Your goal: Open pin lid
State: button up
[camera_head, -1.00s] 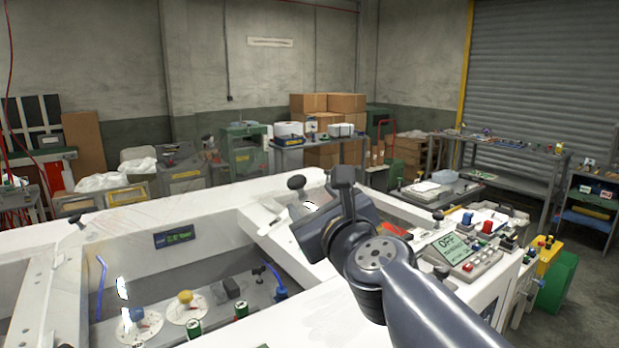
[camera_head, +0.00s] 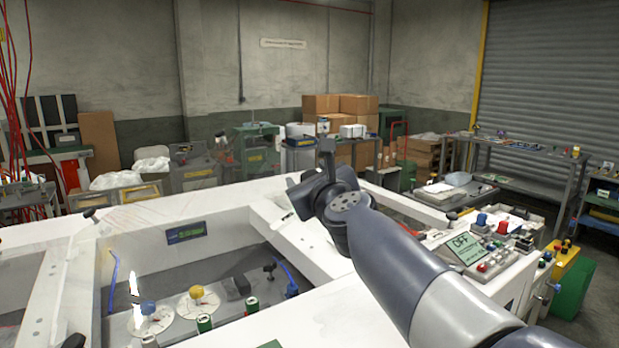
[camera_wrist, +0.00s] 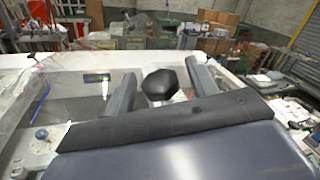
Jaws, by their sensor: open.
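A white machine (camera_head: 45,235) with open recesses fills the front of the head view. A black knob (camera_wrist: 160,84) on a short metal stem shows in the wrist view, between the two fingers of my gripper (camera_wrist: 160,88). The fingers are open, with gaps on both sides of the knob. In the head view my gripper (camera_head: 318,172) is over the recess's far right corner and largely hides that knob. Another black knob (camera_head: 90,214) stands on the machine's left rim. I cannot tell which part is the pin lid.
The recess holds two dials, with a yellow knob (camera_head: 197,292) and a blue knob (camera_head: 148,307), and green cylinders (camera_head: 252,304). A control panel reading OFF (camera_head: 465,248) is at right. Another black knob (camera_head: 451,216) stands near it. Benches and cardboard boxes (camera_head: 340,104) are behind.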

jog(key=shift+c, duration=0.3)
grip_shut()
dwell(0.3)
